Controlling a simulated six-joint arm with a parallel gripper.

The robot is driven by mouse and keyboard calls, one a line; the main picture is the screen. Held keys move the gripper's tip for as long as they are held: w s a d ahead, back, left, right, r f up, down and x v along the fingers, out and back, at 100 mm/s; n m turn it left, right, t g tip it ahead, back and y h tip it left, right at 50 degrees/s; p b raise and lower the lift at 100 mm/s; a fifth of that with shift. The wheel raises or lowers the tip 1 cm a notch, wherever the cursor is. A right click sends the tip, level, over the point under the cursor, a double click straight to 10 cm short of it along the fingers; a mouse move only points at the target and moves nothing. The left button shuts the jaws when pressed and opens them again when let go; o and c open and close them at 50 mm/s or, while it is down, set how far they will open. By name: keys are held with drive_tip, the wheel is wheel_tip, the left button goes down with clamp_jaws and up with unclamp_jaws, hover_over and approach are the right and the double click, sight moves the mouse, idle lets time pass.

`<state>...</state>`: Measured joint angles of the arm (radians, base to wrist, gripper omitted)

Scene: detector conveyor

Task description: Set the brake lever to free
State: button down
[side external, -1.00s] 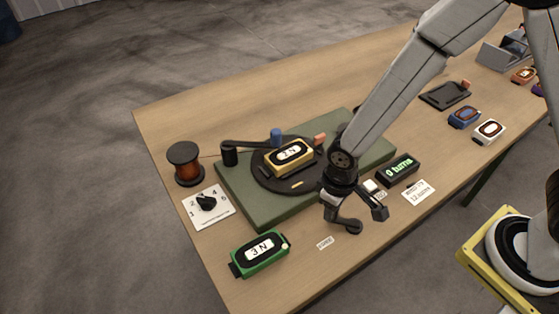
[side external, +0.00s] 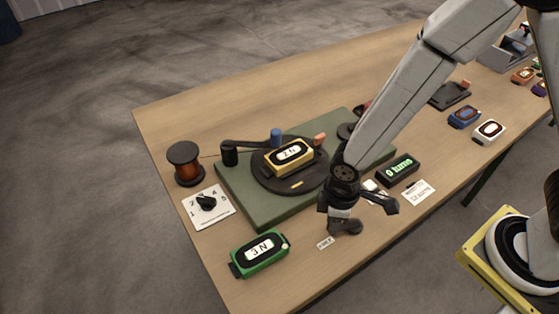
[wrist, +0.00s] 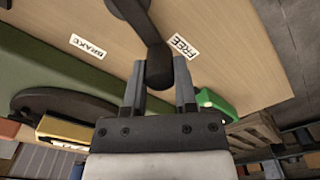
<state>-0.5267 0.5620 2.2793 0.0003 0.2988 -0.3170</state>
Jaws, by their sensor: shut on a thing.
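The dark brake lever (wrist: 152,35) shows in the wrist view, running from the top edge down to its round knob (wrist: 158,72). My gripper (wrist: 159,66) has a finger on each side of the knob and is shut on it. The white FREE label (wrist: 183,47) lies just right of the lever, and the BRAKE label (wrist: 87,47) lies farther left. In the side view my gripper (side external: 345,222) is low over the near side of the table, close to the FREE label (side external: 325,243). My wrist partly hides the lever there.
The green base (side external: 240,200) carries a black turntable with a yellow 2 N detector (side external: 288,156). A green 3 N detector (side external: 259,252) stands at the near left. A display (side external: 398,170) and a white card (side external: 418,193) lie right of my gripper.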

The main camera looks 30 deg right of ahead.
drive_tip(key=shift+s, duration=0.1)
drive_tip(key=shift+c, duration=2)
unclamp_jaws()
drive_tip(key=shift+r, duration=0.1)
drive_tip(key=shift+r, duration=3.8)
drive_tip(key=shift+d, duration=0.1)
drive_tip(key=d+r+m+t, duration=0.2)
drive_tip(key=d+r+m, duration=0.2)
drive_tip(key=d+m, duration=0.5)
drive_tip(key=d, duration=0.7)
drive_tip(key=shift+w+m+t, duration=0.25)
drive_tip(key=shift+m+t, duration=0.05)
